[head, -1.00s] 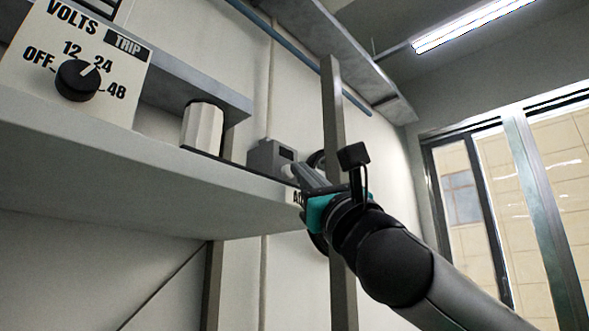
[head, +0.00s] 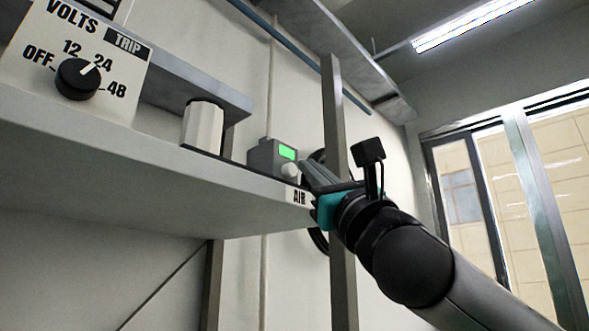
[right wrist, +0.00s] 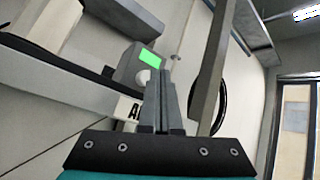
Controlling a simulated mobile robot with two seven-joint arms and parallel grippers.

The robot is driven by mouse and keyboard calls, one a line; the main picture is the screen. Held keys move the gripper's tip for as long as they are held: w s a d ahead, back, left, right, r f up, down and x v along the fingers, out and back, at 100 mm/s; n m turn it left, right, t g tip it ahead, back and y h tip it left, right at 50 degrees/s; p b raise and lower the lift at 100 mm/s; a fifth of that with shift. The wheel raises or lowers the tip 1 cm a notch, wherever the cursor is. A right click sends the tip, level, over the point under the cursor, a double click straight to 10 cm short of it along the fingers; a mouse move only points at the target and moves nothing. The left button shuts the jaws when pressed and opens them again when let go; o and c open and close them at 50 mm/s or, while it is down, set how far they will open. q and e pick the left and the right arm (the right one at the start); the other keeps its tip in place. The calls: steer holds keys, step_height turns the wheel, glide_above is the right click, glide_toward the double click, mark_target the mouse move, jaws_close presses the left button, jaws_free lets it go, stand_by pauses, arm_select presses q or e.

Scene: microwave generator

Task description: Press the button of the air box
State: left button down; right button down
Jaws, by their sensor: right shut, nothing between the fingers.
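The air box (head: 268,157) is a small grey box on the shelf's right end, above a label reading AIR (head: 299,196). Its small screen (head: 287,152) is lit green, and its round pale button (head: 290,171) sits below the screen. My right gripper (head: 305,171) is shut and empty, its tips just right of the button. In the right wrist view the air box (right wrist: 130,64) shows beyond the shut fingers (right wrist: 163,78), which partly cover the button's right side. I cannot tell whether the tips touch the button. My left gripper is not in view.
The grey shelf (head: 120,150) runs in from the left. A VOLTS panel with a black dial (head: 77,79) and a white faceted cylinder (head: 203,127) stand on it. A vertical metal post (head: 335,120) rises close behind my right gripper, with a dark ring (head: 318,240) partly hidden behind it.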

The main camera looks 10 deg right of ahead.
steer(key=s+d, duration=0.3)
steer(key=s, duration=0.1)
steer(key=shift+s+d, duration=0.35)
steer(key=shift+s, duration=0.05)
stand_by(0.6)
